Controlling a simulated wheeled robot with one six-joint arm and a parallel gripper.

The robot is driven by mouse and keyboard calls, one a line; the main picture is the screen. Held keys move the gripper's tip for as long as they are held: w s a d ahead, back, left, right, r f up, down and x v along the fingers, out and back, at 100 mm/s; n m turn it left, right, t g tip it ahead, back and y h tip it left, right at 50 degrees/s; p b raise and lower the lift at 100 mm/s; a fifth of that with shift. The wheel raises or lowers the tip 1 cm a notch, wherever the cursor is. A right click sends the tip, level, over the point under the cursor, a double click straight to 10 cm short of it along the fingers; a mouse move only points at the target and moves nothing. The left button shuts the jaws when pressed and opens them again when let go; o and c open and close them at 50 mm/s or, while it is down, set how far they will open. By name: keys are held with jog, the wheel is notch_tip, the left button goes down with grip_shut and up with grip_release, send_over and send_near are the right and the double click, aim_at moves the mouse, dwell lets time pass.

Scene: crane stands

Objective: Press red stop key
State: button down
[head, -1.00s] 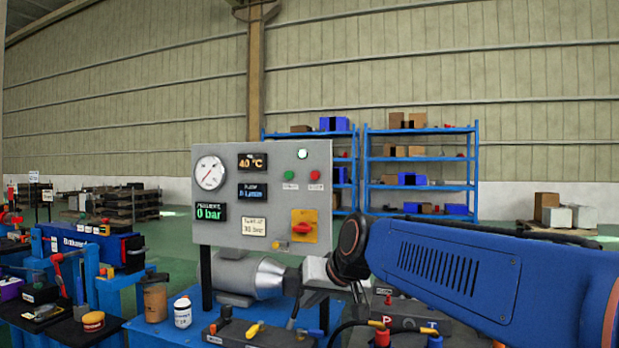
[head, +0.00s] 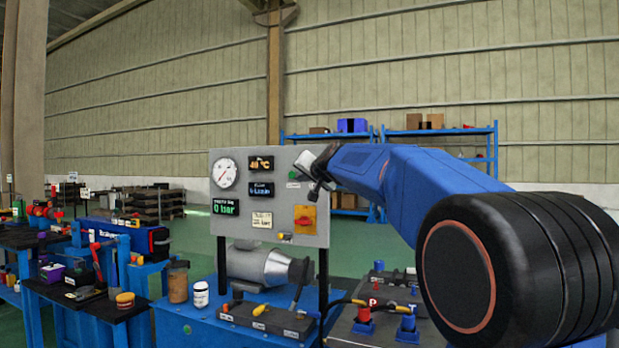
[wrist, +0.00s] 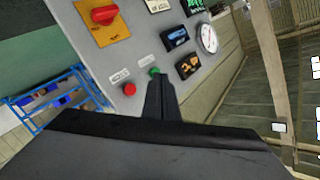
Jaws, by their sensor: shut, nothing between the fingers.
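The red stop key (wrist: 129,89) is a round button on the grey panel (head: 238,237), beside a small white label. In the wrist view it lies left of my fingertips, uncovered. The green key (wrist: 153,71) sits beside it, right at my fingertips and partly behind them. My gripper (wrist: 161,80) is shut and empty, pointing at the panel. In the head view my gripper (head: 314,172) is in front of the panel's upper right and hides the red key. I cannot tell whether the fingertips touch the panel.
A red rotary switch on a yellow plate (head: 305,219) is lower on the panel. Gauge (head: 224,172) and displays are on its left. Below are a motor (head: 265,265), a white jar (head: 200,294) and hose couplings (head: 364,318). Blue shelves (head: 440,132) stand behind.

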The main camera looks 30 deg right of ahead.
jog(key=shift+w+d+r, duration=0.1)
jog(key=shift+r, duration=0.1)
jog(key=shift+w+d, duration=0.1)
jog(key=w+d, duration=0.5)
jog(key=d, duration=0.1)
jog(key=shift+w+d, duration=0.15)
jog(key=shift+d, duration=0.2)
dwell(0.3)
jog(key=shift+d, duration=0.1)
dwell(1.9)
jog(key=shift+w+d, duration=0.25)
jog(key=shift+w+d, duration=0.3)
jog(key=shift+d, duration=0.1)
dwell(1.1)
jog(key=shift+a, duration=0.1)
jog(key=shift+s+a, duration=0.6)
jog(key=shift+a, duration=0.05)
